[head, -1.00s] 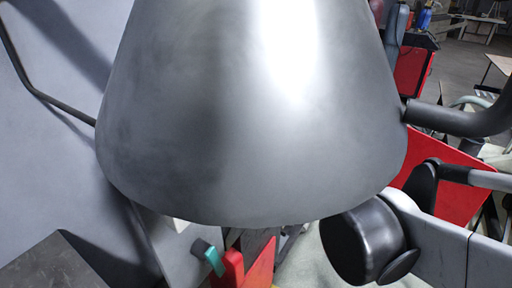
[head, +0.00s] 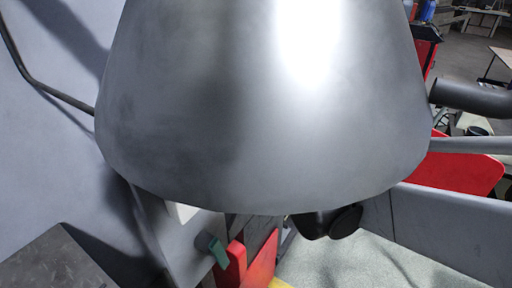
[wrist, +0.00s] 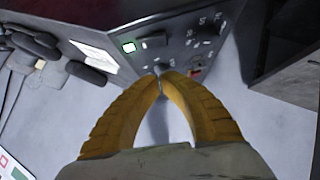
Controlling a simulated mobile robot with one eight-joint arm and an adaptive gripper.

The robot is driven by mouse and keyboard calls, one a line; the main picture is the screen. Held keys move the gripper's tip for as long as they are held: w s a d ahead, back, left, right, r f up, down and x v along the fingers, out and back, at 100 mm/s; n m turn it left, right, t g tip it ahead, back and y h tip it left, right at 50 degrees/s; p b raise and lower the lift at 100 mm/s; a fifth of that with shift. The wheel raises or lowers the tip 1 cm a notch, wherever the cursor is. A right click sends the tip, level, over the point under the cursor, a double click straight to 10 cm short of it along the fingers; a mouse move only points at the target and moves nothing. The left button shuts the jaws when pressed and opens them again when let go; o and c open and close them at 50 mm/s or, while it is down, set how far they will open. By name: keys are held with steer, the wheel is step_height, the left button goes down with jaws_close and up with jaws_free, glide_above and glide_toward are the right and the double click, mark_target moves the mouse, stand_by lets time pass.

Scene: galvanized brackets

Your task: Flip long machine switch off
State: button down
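In the wrist view, a dark grey control panel (wrist: 118,22) with several small switches and knobs spans the top. A dark elongated switch (wrist: 155,40) sits on it beside a lit green-white square button (wrist: 129,47); I cannot tell for sure whether this is the long machine switch. The fingers look shut, with nothing visible held. A small part at the panel edge is partly hidden by the tips. In the head view the switches are not clearly visible.
A large grey metal cone (head: 265,110) fills the head view's middle and hides much. Below it are a teal lever (head: 218,252) and red parts (head: 262,262). In the wrist view, a dark cabinet (wrist: 285,55) stands right; pale floor (wrist: 225,100) lies between.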

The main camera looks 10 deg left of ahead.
steer(key=b+x, duration=0.1)
steer(key=x, duration=0.3)
steer(key=shift+f, duration=0.1)
steer(key=shift+w+d+f+b, duration=0.15)
steer(key=shift+w+f+b, duration=0.15)
steer(key=shift+f, duration=0.25)
steer(key=shift+w+d+f+b, duration=0.2)
steer(key=shift+f+b, duration=0.2)
steer(key=shift+f, duration=0.1)
steer(key=shift+w+d+f, duration=0.15)
steer(key=shift+w+f, duration=0.15)
steer(key=shift+f, duration=0.15)
